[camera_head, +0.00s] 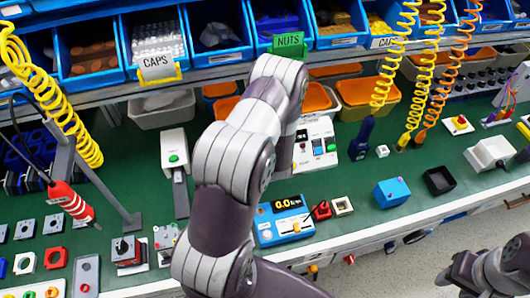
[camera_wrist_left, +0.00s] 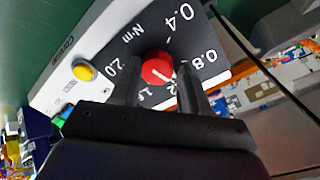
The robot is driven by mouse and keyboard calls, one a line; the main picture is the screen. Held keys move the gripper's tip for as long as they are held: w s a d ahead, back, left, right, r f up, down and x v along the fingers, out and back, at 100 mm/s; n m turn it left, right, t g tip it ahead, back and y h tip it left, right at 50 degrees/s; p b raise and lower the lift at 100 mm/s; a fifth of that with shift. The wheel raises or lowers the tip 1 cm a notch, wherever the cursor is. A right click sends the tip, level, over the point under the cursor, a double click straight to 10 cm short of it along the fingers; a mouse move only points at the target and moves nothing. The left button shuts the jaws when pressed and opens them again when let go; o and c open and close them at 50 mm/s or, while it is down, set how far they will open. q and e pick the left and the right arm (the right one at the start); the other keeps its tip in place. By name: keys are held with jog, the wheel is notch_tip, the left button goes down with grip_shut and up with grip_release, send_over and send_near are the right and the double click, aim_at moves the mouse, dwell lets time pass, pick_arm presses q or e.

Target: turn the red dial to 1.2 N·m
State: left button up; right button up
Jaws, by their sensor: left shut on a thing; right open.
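The red dial (camera_wrist_left: 157,68) sits on the dark face of a white control box (camera_wrist_left: 52,92) in the left wrist view. The face carries "N·m" and the numbers 0.4, 0.8 and 2.0; the lower numbers are partly covered. The dial's white pointer line slants to the lower right, towards the partly hidden 1.2 mark. My left gripper (camera_wrist_left: 160,84) has one finger on each side of the dial and is shut on it. In the head view my left arm hides this gripper and the dial. My right gripper (camera_head: 462,277) is open and empty at the lower right.
A yellow button (camera_wrist_left: 85,69) is left of the dial. A blue meter (camera_head: 284,220) reading about 0.0, a blue box (camera_head: 392,192) and a black tray (camera_head: 438,181) stand on the green bench. Coiled cables hang above; blue bins (camera_head: 90,45) line the back.

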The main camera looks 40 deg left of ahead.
pick_arm(q)
jog(key=m+p, duration=0.1)
jog(key=m, duration=0.2)
jog(key=s+f+m+p, duration=0.1)
jog(key=m, duration=0.1)
jog(key=shift+d+m+g+p, duration=0.3)
jog(key=shift+c, duration=0.7)
jog(key=o, duration=1)
jog(key=shift+a+r, duration=0.1)
jog(key=shift+o, duration=0.2)
jog(key=shift+w+r, duration=0.15)
